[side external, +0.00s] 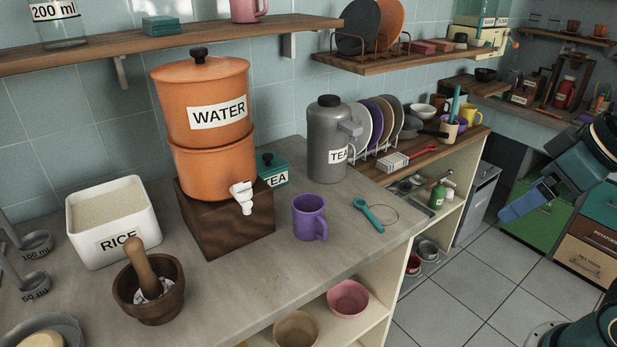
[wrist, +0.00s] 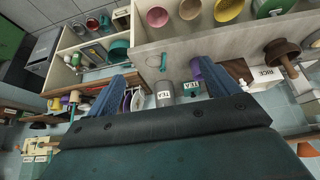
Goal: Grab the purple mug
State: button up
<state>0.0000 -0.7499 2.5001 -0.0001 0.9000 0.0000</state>
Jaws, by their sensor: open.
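The purple mug (side external: 308,217) stands upright on the grey counter (side external: 340,235), right of the wooden block under the orange water dispenser, its handle toward the front right. My gripper (side external: 522,204) is in the air well to the right of the mug, beyond the counter's edge, open and empty. In the wrist view the two blue fingers of my gripper (wrist: 168,70) are spread apart. A bit of purple, apparently the mug (wrist: 196,69), shows beside the right finger, which hides part of it.
The water dispenser (side external: 207,125) on its wooden block (side external: 225,218) stands left of the mug. A grey tea jug (side external: 325,150) and a teal tea box (side external: 273,170) are behind it. A teal spoon (side external: 367,214) lies to its right. The counter in front of the mug is clear.

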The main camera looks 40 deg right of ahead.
dwell(0.3)
jog(key=w+a+r+m+g+y, duration=0.1)
jog(key=w+a+m, duration=0.1)
jog(key=w+m, duration=0.45)
jog(key=w+a+r+m+g+y, duration=0.1)
jog(key=w+a+r+m, duration=0.2)
jog(key=w, duration=0.7)
jog(key=w+a+f+m+g+y, duration=0.1)
jog(key=w+f+m, duration=0.4)
jog(key=w, duration=0.3)
jog(key=w+a+f+m+y, duration=0.1)
jog(key=w+a+f+m, duration=0.1)
jog(key=w+f+m, duration=0.4)
jog(key=w+m, duration=0.2)
jog(key=w, duration=0.1)
jog(key=shift+a+g, duration=0.3)
jog(key=shift+g, duration=0.1)
jog(key=shift+w+f+m, duration=0.1)
jog(key=shift+f+m, duration=0.05)
jog(key=shift+m, duration=0.1)
send_over(313, 222)
jog(key=w+d, duration=0.3)
notch_tip(313, 222, down, 8)
jog(key=shift+s+a, duration=0.25)
